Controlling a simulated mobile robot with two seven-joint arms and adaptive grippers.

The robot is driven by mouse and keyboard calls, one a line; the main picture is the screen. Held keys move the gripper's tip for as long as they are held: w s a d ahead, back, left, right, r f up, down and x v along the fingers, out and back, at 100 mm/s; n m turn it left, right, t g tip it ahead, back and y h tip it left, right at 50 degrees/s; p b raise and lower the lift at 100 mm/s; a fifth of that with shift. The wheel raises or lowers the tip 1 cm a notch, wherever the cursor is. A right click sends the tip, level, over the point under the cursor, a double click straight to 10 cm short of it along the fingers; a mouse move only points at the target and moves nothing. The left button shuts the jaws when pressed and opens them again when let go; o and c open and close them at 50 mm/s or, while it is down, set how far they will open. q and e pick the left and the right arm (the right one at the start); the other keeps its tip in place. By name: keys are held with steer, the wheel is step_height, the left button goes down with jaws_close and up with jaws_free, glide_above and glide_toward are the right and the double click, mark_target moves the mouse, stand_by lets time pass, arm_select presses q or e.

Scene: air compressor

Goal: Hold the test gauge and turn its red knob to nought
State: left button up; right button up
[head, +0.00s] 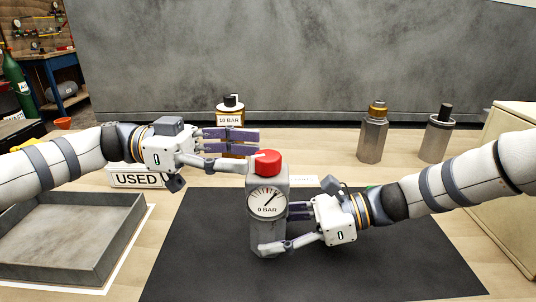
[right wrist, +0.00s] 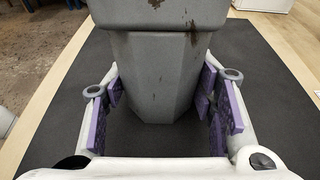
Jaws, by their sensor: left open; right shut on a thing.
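The test gauge (head: 282,180) is a grey block with a round white dial (head: 266,200) marked "0 BAR" and a red knob (head: 267,160) on top. It stands upright on a black mat (head: 200,255). The dial's needle points to the upper right. My right gripper (head: 276,230) is shut around the gauge's lower body from the right. The right wrist view shows the grey body (right wrist: 155,75) between the purple finger pads. My left gripper (head: 252,150) is open at the knob's left, its fingertips close to it; I cannot tell whether they touch.
Behind my left gripper stands a device labelled "10 BAR" (head: 230,117), partly hidden. A grey tray (head: 130,215) and a "USED" sign (head: 138,180) are at left. Two grey cylinders, brass-topped (head: 373,140) and black-topped (head: 437,138), stand at back right. A pale box (head: 500,215) is far right.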

mark_target(269, 155)
arm_select(q)
steer(key=d, duration=0.2)
steer(key=s+d, duration=0.1)
steer(key=d, duration=0.1)
steer(key=shift+d, duration=0.35)
arm_select(e)
steer(key=shift+f, duration=0.1)
arm_select(q)
steer(key=c, duration=1.2)
steer(key=shift+n+t, duration=0.4)
steer(key=shift+t, duration=0.1)
steer(key=n+t, duration=0.3)
steer(key=t, duration=0.1)
steer(key=shift+t, duration=0.4)
steer(key=n+t, duration=0.1)
steer(key=t, duration=0.1)
steer(key=n+t+y, duration=0.1)
steer(key=n+t, duration=0.1)
steer(key=t, duration=0.1)
steer(key=shift+s+n+y, duration=0.1)
steer(key=shift+n+y, duration=0.2)
steer(key=n+t+y, duration=0.4)
steer(key=t, duration=0.1)
steer(key=shift+d+t, duration=0.1)
steer(key=shift+t, duration=0.2)
steer(key=shift+n+t+y, duration=1.1)
steer(key=shift+n+y, duration=0.2)
steer(key=shift+y, duration=0.2)
steer(key=shift+n+y, duration=0.3)
steer(key=shift+y, duration=0.1)
